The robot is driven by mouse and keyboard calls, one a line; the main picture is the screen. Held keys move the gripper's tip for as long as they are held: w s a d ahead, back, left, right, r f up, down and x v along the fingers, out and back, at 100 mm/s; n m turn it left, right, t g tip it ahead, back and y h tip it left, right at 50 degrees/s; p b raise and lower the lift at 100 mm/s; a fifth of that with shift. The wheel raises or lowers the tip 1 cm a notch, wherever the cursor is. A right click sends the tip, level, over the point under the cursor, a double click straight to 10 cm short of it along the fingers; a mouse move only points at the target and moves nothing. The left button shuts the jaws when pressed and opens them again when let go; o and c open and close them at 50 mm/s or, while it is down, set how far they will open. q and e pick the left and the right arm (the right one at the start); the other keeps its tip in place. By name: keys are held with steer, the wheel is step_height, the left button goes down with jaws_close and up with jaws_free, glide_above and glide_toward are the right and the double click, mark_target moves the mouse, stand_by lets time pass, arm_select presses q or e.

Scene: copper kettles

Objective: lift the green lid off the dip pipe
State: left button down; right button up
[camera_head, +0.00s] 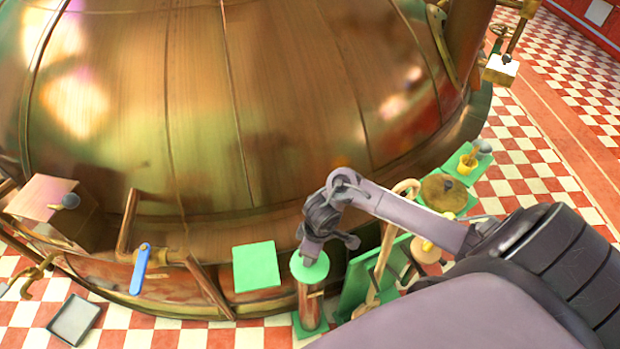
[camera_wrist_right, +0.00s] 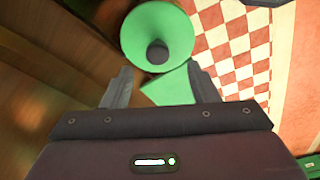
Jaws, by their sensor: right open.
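The round green lid (camera_head: 298,268) sits on top of the upright copper dip pipe (camera_head: 310,311), in front of the big kettle. In the right wrist view the lid (camera_wrist_right: 135,38) has a dark round knob (camera_wrist_right: 157,52) in its middle. My right gripper (camera_head: 312,250) is right above the lid in the head view and hides part of it. In the wrist view my right gripper (camera_wrist_right: 162,75) is open and empty, with its two fingers apart and the knob just beyond the gap. I cannot tell whether they touch. My left gripper is not in view.
The copper kettle (camera_head: 230,110) curves close behind the pipe. A green square plate (camera_head: 257,266) is to its left. A green panel (camera_head: 360,283) and a tan curved pipe (camera_head: 385,255) stand close on its right. A blue-handled lever (camera_head: 140,268) is farther left.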

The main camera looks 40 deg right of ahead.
mark_target(317, 271)
steer(key=f, duration=0.4)
steer(key=f+b, duration=0.1)
steer(key=f, duration=0.2)
steer(key=shift+w, duration=0.4)
steer(key=shift+c, duration=0.4)
steer(key=c, duration=0.9)
jaws_close()
steer(key=shift+r, duration=0.1)
